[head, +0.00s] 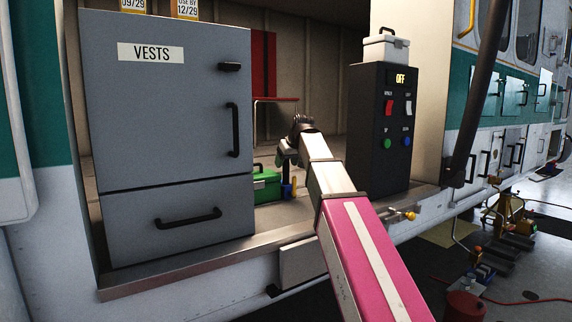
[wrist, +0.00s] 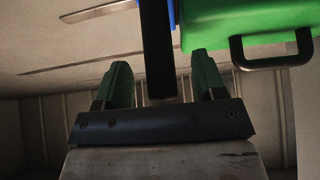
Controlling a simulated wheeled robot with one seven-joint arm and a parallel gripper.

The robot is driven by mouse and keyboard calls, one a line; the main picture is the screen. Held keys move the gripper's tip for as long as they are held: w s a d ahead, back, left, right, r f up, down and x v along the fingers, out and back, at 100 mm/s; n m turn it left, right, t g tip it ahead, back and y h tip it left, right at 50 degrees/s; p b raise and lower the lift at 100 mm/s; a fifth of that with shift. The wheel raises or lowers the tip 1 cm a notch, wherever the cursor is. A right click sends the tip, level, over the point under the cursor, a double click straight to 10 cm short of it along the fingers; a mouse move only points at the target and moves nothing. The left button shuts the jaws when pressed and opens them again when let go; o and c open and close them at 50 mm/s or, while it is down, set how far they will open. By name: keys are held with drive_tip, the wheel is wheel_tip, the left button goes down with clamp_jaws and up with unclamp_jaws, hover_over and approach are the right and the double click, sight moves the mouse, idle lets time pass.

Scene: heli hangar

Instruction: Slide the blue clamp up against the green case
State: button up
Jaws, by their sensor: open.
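The green case (head: 266,187) sits on the compartment floor, right of the grey cabinet; in the wrist view its body (wrist: 240,22) is at upper right, with a dark handle. The blue clamp (head: 287,190) stands just right of the case. In the wrist view its blue part (wrist: 171,14) shows at the top edge beside the case, partly cut off; I cannot tell whether they touch. A dark bar, seemingly the clamp's, runs between the fingers of my gripper (wrist: 161,62). My gripper (head: 291,157) is open around the bar, small in the head view.
The grey VESTS cabinet (head: 165,130) stands close on the left. A dark switch box (head: 380,130) with a white case (head: 387,48) on top stands on the right. The metal sill (head: 200,262) edges the compartment in front. Some bare floor lies between the clamp and switch box.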

drive_tip(key=v, duration=0.8)
idle(0.5)
